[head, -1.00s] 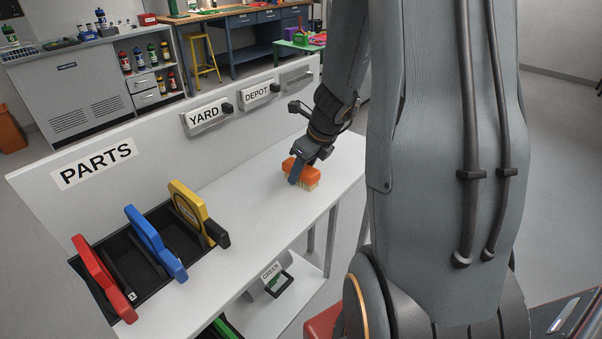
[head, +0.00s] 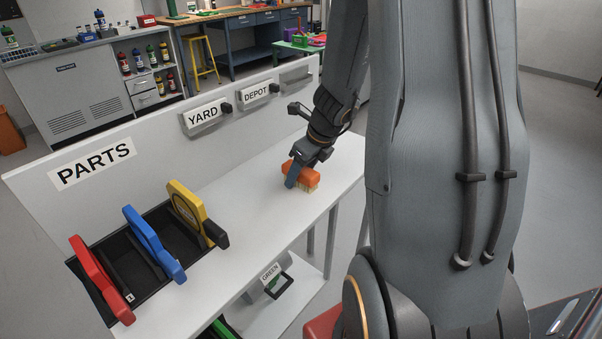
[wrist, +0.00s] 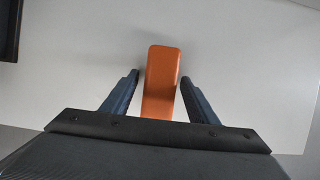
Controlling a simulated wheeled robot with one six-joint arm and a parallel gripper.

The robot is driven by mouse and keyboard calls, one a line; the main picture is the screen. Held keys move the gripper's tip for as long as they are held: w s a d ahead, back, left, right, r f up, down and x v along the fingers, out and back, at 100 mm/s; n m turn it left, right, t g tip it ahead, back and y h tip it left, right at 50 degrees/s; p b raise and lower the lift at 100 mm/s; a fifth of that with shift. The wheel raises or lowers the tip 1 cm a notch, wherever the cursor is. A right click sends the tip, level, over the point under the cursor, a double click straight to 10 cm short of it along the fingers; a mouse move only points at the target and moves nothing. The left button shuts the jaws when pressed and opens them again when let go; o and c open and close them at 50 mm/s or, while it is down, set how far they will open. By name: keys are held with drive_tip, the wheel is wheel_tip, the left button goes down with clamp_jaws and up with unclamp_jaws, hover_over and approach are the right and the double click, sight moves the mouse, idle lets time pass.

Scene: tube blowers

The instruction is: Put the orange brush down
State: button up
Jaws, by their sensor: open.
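The orange brush (head: 304,176) rests on the white bench top (head: 262,203), toward its right end, with its pale bristles facing down. My gripper (head: 299,178) is lowered over it. In the wrist view the orange brush (wrist: 162,75) lies between the two blue fingers of my gripper (wrist: 158,92), with a gap on each side. The fingers are open and do not touch it. The near end of the brush is hidden by my gripper's body in the wrist view.
A black rack (head: 126,263) holds red, blue and yellow tools at the left of the bench. A back panel carries PARTS (head: 92,164), YARD (head: 203,114) and DEPOT (head: 256,93) labels. The bench between rack and brush is clear.

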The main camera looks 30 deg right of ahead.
sight(308, 172)
drive_tip(key=p+v, duration=0.1)
drive_tip(key=v, duration=0.6)
drive_tip(key=shift+r+p, duration=0.15)
drive_tip(key=shift+p, duration=0.2)
drive_tip(key=shift+s+a+r, duration=0.1)
drive_tip(key=shift+s+r, duration=0.05)
drive_tip(key=s+a+n+g, duration=0.1)
drive_tip(key=s+a+n, duration=0.5)
drive_tip(key=n, duration=1)
drive_tip(key=s+a+n+g+h, duration=0.1)
drive_tip(key=s+a+n, duration=0.5)
drive_tip(key=n, duration=1)
drive_tip(key=a+g, duration=0.1)
drive_tip(key=a, duration=0.2)
drive_tip(key=shift+s+a+h, duration=0.2)
drive_tip(key=shift+a+h, duration=0.1)
drive_tip(key=shift+a, duration=0.05)
